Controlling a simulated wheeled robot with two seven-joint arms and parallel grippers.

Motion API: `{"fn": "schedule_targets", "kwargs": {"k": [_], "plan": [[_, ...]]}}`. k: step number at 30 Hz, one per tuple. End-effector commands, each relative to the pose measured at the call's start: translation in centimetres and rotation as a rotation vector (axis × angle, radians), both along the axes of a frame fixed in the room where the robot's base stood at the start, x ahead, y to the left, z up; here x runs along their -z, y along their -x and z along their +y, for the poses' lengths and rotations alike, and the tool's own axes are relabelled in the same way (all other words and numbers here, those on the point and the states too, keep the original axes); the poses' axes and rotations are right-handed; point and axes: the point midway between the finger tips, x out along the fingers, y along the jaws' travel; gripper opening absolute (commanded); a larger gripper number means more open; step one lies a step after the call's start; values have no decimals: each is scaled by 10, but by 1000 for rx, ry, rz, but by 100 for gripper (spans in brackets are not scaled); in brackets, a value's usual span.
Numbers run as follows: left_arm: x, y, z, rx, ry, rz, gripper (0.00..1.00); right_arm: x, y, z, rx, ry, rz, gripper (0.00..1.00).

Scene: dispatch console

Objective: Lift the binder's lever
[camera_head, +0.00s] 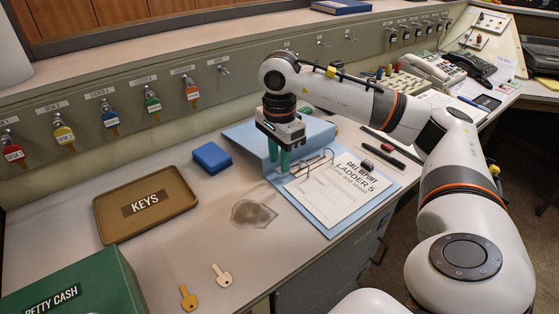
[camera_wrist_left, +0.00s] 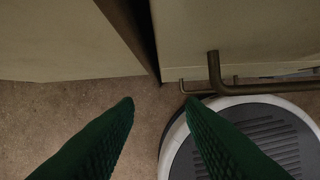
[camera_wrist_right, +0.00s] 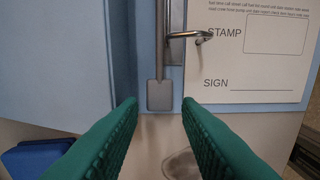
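The light blue binder (camera_head: 249,139) lies open on the desk, with a paper sheet (camera_head: 328,192) on its right side. Its metal lever (camera_wrist_right: 160,95), with a flat grey end, shows in the right wrist view, running down along the binder's middle. My right gripper (camera_head: 282,168) points down over the binder near the lever. In the right wrist view its green fingers (camera_wrist_right: 160,103) are apart, one on each side of the lever's flat end, with gaps visible. My left gripper (camera_wrist_left: 160,103) is open and empty, above the floor, away from the desk top.
A blue box (camera_head: 212,157) and a tan KEYS tray (camera_head: 103,215) lie left of the binder. Pens (camera_head: 392,146) lie to the right. Labelled keys hang on the back panel.

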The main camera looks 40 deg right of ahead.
Motion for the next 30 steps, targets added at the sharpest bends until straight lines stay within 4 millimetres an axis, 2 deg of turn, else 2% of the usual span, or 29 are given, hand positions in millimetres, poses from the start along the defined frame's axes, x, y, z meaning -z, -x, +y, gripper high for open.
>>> {"fn": "schedule_targets", "kwargs": {"k": [4,14,20,30], "plan": [[-9,1,0,-1,0,-5,36,14,0,0,1,2,0,31],[-12,2,1,-1,0,-5,36,17,0,0,1,0,-1,31],[-12,2,1,-1,0,-5,36,17,0,0,1,0,-1,1],[-13,1,0,-1,1,-9,36,14,-4,2,1,-16,-3,0]]}}
